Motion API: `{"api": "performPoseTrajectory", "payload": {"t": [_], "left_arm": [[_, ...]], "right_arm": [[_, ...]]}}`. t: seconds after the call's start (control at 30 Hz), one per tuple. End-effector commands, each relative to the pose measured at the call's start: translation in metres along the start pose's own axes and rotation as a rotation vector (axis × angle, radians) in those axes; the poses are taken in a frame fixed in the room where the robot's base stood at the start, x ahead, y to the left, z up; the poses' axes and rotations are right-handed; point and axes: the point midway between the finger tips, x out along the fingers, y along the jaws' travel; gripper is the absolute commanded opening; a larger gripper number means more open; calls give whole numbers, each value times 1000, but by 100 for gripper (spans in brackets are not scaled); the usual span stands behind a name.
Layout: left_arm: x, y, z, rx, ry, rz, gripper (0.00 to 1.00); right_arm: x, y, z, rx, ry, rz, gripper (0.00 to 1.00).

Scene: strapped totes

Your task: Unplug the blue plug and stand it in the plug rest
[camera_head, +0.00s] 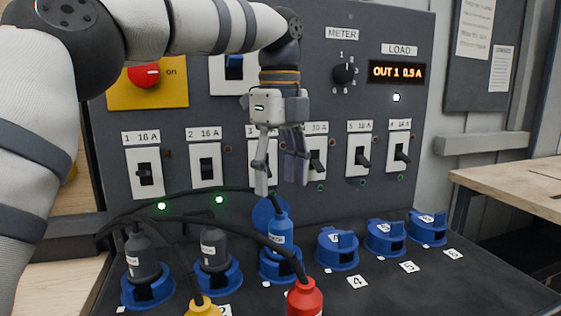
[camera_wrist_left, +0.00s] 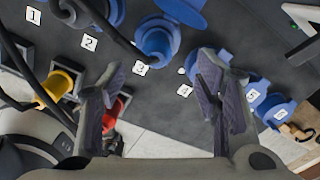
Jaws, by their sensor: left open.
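The blue plug (camera_head: 281,232) stands upright in the blue socket (camera_head: 268,268) numbered 3, its flap lid raised behind it and a black cable at its top. In the left wrist view the blue plug (camera_wrist_left: 157,42) shows beyond the fingers. My left gripper (camera_head: 280,182) is open and empty, fingers pointing down, in front of the panel and above the plug, apart from it as far as I can tell. Its fingers also show in the left wrist view (camera_wrist_left: 162,80). I cannot make out an empty plug rest. My right gripper is not in view.
Dark plugs (camera_head: 142,258) stand in sockets 1 and 2, with cables arching across. A yellow plug (camera_head: 203,308) and a red plug (camera_head: 305,299) stand at the front. Sockets 4 to 6 (camera_head: 337,260) are lidded. Breaker switches (camera_head: 205,172) line the upright panel behind.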

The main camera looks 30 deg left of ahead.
Motion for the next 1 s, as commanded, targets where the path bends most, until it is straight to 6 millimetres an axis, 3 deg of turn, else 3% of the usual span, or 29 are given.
{"api": "performPoseTrajectory", "payload": {"t": [0.17,0.6,0.8,1.0], "left_arm": [[10,1,0,2,0,0,57],[105,1,0,1,0,-2,57],[120,0,0,1,-1,-3,57],[120,0,0,1,-1,-3,57]], "right_arm": [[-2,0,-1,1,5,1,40],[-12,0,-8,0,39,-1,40],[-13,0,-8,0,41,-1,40],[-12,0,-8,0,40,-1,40]]}}
